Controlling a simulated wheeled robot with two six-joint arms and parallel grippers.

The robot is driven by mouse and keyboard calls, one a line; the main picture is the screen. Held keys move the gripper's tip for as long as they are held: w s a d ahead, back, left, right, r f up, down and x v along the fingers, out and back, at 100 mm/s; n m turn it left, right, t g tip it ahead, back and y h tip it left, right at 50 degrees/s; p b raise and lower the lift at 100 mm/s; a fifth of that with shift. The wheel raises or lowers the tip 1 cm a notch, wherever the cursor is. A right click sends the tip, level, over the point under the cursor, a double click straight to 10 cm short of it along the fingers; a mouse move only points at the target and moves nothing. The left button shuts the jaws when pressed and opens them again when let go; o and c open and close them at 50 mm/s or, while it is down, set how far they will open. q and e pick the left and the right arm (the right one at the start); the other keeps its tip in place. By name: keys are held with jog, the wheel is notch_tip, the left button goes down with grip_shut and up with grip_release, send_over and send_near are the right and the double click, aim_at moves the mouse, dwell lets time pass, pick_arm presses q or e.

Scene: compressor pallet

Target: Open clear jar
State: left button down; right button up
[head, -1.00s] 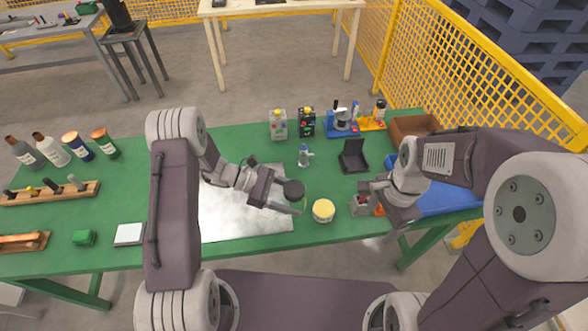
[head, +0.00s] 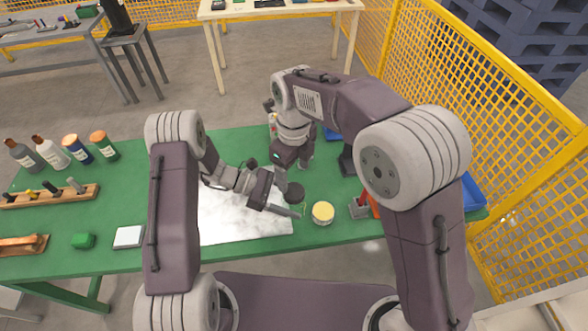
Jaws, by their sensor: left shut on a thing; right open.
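The clear jar (head: 304,207) shows only as a thin sliver under its round black lid (head: 295,192), above the right edge of the silver sheet. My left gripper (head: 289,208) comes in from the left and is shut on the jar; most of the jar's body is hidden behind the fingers. My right gripper (head: 282,182) is open, pointing down just beside and above the lid from the back left. I cannot tell whether its fingers touch the lid.
A jar with a yellow top (head: 323,212) stands close on the right. A grey block with a red part (head: 359,208) is farther right. The silver sheet (head: 240,212) is mostly bare. Bottles and a wooden rack (head: 52,194) stand at the far left.

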aim_at(294, 190)
notch_tip(294, 190, down, 8)
jog(key=shift+r, duration=0.1)
